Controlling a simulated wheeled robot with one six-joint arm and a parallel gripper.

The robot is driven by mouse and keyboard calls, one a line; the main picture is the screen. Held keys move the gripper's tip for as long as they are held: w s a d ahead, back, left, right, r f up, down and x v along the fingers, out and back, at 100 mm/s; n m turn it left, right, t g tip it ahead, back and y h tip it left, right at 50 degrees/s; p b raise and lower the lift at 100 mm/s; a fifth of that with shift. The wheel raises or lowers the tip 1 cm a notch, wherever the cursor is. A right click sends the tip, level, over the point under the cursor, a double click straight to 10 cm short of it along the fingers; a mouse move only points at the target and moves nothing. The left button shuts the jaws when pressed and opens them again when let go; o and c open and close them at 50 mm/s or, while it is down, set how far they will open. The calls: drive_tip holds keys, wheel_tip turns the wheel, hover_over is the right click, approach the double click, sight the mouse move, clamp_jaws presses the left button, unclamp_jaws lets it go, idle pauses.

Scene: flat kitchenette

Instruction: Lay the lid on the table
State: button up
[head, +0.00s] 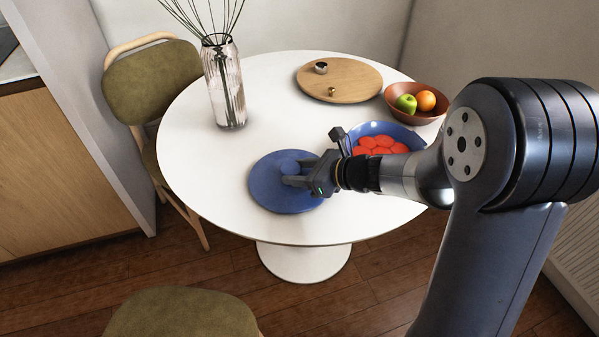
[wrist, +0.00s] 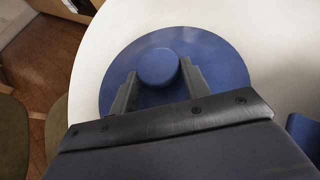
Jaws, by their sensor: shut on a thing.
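The blue round lid (head: 268,193) is at the front of the white round table (head: 190,150), left of a blue pot. My gripper (head: 290,174) is shut on the lid's round knob. In the wrist view the lid (wrist: 205,55) lies flat between the viewer and the tabletop (wrist: 265,25), with its knob (wrist: 158,66) between the two fingers of my gripper (wrist: 158,82). I cannot tell whether the lid's underside touches the table. The blue pot (head: 385,127) is open and holds several red round pieces (head: 375,146); my arm hides part of it.
A glass vase with stems (head: 226,90) stands at the back left. A wooden board (head: 345,85) with two small items lies at the back. A brown bowl (head: 432,97) with fruit stands at the right. Chairs (head: 150,85) stand around. The table's middle left is clear.

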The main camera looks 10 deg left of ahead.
drive_tip(key=shift+r, duration=0.1)
drive_tip(key=o, duration=1.2)
drive_tip(key=shift+f, duration=0.2)
drive_tip(key=shift+r, duration=0.25)
drive_tip(key=p+v, duration=0.2)
drive_tip(key=v, duration=1)
drive_tip(key=shift+f, duration=0.1)
